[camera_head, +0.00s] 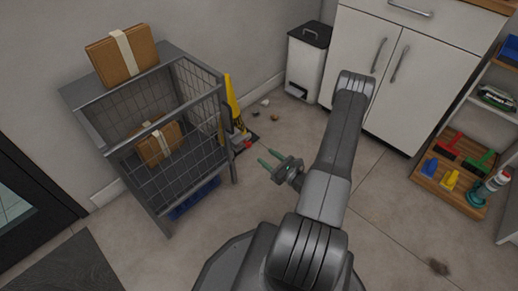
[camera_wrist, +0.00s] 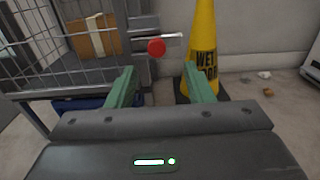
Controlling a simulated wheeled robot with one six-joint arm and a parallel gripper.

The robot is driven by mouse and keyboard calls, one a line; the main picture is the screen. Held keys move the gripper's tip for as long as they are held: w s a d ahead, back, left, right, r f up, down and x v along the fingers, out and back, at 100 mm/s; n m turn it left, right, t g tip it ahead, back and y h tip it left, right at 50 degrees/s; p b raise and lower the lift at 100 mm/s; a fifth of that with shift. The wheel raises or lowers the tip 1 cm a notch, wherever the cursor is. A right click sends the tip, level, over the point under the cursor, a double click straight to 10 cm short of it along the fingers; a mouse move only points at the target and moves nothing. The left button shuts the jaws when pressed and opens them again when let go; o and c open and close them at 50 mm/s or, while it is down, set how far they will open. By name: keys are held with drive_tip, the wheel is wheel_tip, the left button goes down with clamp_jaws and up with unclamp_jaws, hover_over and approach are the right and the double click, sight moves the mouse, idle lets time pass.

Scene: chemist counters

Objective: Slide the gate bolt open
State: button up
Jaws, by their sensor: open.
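The gate bolt shows in the wrist view as a bright metal rod (camera_wrist: 172,36) with a round red knob (camera_wrist: 157,47), at the right-hand post of a grey wire cage (camera_wrist: 60,74). In the head view the red knob (camera_head: 247,144) is small beside the cage (camera_head: 158,205). My gripper (camera_head: 268,157) has two green fingers, spread apart with nothing between them. In the wrist view the knob lies beyond and slightly above the gap between the fingertips (camera_wrist: 159,72), apart from them. The far end of the rod is hard to make out.
A yellow wet-floor cone (camera_head: 232,97) stands close behind the bolt. A parcel (camera_head: 124,55) lies on top of the cage and another parcel (camera_head: 157,143) is inside. A bin (camera_head: 306,66) and white cabinets (camera_head: 425,85) stand at the back. Open floor lies around my gripper.

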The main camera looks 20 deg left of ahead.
sight(250, 146)
drive_tip(key=shift+p+v, duration=0.4)
drive_tip(key=shift+v, duration=2.15)
drive_tip(key=shift+w+a, duration=0.1)
drive_tip(key=b+x, duration=0.3)
drive_tip(key=x, duration=1)
drive_tip(key=shift+a, duration=0.4)
drive_tip(key=shift+r, duration=0.1)
